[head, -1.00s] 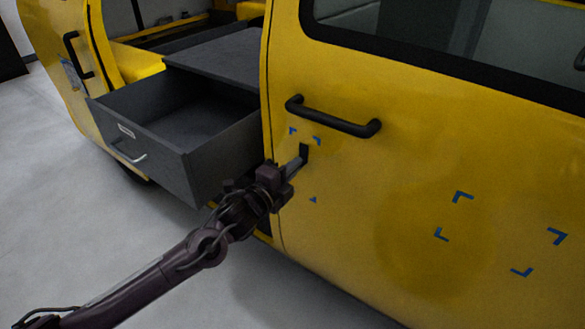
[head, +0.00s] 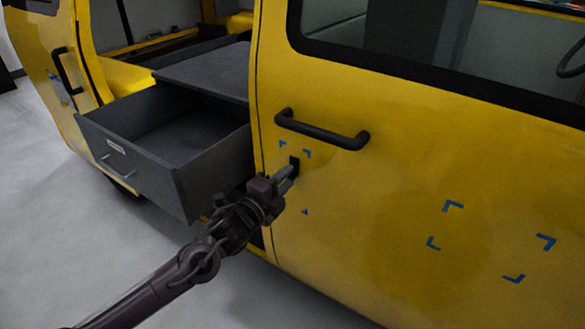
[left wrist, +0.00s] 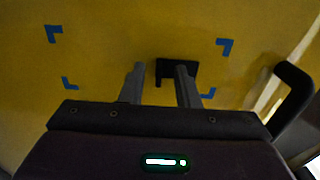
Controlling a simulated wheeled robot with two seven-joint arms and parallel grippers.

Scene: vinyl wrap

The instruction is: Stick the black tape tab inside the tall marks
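The black tape tab (head: 294,162) shows against the yellow door, just beyond my left fingertips. In the left wrist view the tab (left wrist: 177,69) lies within the four blue corner marks (left wrist: 54,34), nearer the right-hand pair. In the head view the tall marks (head: 306,153) sit below the door handle; one lower corner is hidden by my gripper. My left gripper (head: 289,176) points at the door. Its fingers (left wrist: 160,85) stand apart, the right one overlapping the tab's edge in that view. Whether the tab touches the door everywhere is unclear. My right gripper is out of view.
A black door handle (head: 322,130) juts out just above the tall marks. A second set of blue marks (head: 453,206) lies farther right on the door (head: 390,190). An open grey drawer (head: 180,175) sticks out to the left, close to my left arm.

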